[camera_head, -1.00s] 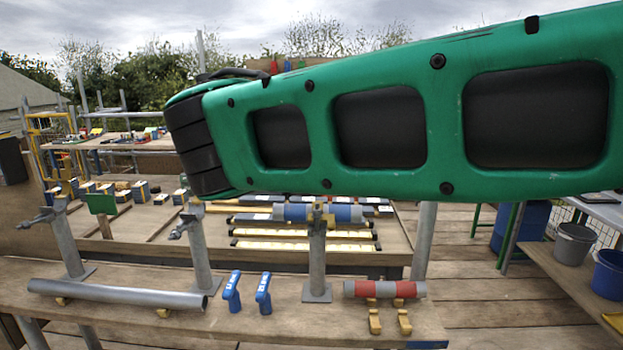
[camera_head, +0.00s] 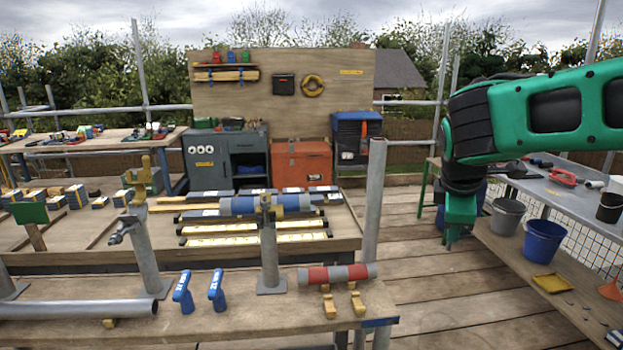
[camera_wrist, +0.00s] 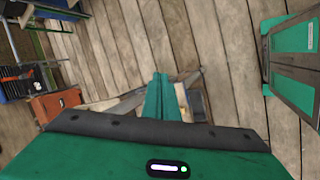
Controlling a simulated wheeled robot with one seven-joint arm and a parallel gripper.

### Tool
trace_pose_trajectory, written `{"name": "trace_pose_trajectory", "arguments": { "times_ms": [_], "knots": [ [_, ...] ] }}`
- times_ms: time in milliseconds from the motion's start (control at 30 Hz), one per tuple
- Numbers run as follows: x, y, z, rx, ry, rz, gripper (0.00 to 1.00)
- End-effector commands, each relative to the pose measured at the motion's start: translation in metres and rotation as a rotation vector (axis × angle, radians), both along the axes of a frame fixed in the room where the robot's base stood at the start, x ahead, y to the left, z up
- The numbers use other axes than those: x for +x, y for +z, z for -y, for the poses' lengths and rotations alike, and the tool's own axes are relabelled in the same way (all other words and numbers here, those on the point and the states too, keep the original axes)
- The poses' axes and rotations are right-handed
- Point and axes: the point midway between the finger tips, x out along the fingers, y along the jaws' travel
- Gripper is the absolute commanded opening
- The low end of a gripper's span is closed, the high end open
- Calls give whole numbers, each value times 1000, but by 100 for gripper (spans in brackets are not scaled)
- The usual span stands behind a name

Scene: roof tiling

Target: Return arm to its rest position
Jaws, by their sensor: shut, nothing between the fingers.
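My green arm reaches in from the right edge of the head view. My gripper (camera_head: 452,236) hangs from its end, pointing down, to the left of the blue bucket and clear of the benches. In the wrist view my gripper (camera_wrist: 160,82) shows as green fingers pressed together, with nothing between them. Wooden deck boards (camera_wrist: 215,45) lie below and beyond the fingers. No held object shows in either view.
A workbench (camera_head: 230,322) at the front bears blue-handled tools, pipes and a red-banded cylinder (camera_head: 337,273). At right a shelf (camera_head: 535,270) holds a grey bucket (camera_head: 507,215) and a blue bucket (camera_head: 543,243). Open deck (camera_head: 425,290) lies between them.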

Motion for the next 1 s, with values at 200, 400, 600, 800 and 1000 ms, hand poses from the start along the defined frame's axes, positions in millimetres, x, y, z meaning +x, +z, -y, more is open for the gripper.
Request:
{"name": "trace_pose_trajectory", "arguments": {
  "times_ms": [200,400,600,800,1000],
  "knots": [
    [-70,-30,69,189,-438,-25,0],
    [-142,-55,105,337,-850,-43,0],
    [-215,-79,119,457,-1264,-57,0],
    [-267,-96,115,528,-1578,-68,0],
    [-286,-103,111,551,-1704,-73,0]
  ]
}}
